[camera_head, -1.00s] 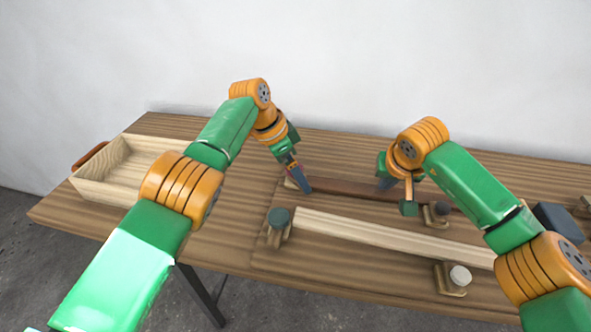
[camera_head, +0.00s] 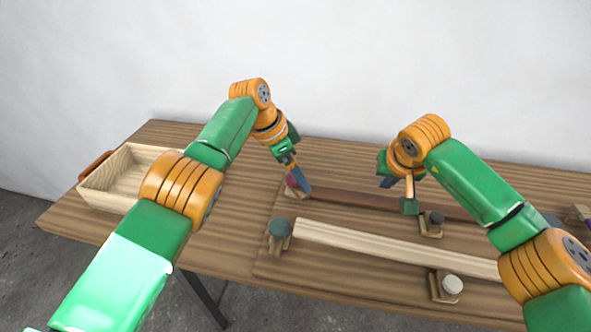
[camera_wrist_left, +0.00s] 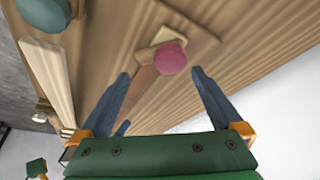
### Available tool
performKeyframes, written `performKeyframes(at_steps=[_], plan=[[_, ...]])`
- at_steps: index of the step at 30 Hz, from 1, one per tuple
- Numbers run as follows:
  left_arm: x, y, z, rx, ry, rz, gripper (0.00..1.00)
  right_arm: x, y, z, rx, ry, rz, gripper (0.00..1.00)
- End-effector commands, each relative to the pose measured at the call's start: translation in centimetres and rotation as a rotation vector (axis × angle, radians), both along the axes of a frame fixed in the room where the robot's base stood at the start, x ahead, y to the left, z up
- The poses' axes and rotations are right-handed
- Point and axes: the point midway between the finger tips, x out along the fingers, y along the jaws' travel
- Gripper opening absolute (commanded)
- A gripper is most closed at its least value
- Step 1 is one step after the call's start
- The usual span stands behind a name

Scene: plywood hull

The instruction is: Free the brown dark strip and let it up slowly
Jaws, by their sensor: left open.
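The brown dark strip (camera_head: 345,200) lies along the back of the board, beyond a pale strip (camera_head: 390,243). A clamp with a pinkish-red knob (camera_head: 291,181) is at its left end; the knob also shows in the left wrist view (camera_wrist_left: 171,57). My left gripper (camera_head: 302,182) is open beside this clamp. In the left wrist view its fingers (camera_wrist_left: 160,95) are spread, with the strip's end and the knob seen between them; I see no grip. My right gripper (camera_head: 388,182) is over the strip's middle, near a dark-knobbed clamp (camera_head: 432,222); its jaw opening is unclear.
Clamps with a green-grey knob (camera_head: 279,230) and a white knob (camera_head: 450,286) stand by the pale strip. An open wooden tray (camera_head: 120,180) is at the table's left. The tabletop (camera_head: 225,235) between tray and board is clear. A wall rises behind.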

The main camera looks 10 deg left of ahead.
Motion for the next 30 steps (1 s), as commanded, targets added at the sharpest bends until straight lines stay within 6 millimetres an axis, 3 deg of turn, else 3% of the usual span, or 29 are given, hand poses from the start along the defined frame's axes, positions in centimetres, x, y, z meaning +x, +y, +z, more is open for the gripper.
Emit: performKeyframes(at_steps=[15,25,30], plan=[[0.0,0.0,1.8,0.000,0.000,0.000,1.00,0.0,0.0,2.0,0.000,0.001,-0.001,0.00],[0.0,0.0,1.9,0.000,0.000,0.000,1.00,0.0,0.0,2.1,0.000,0.000,-0.001,0.00],[0.0,0.0,3.6,0.000,0.000,0.000,1.00,0.0,0.0,3.9,0.000,-0.001,-0.001,0.00]])
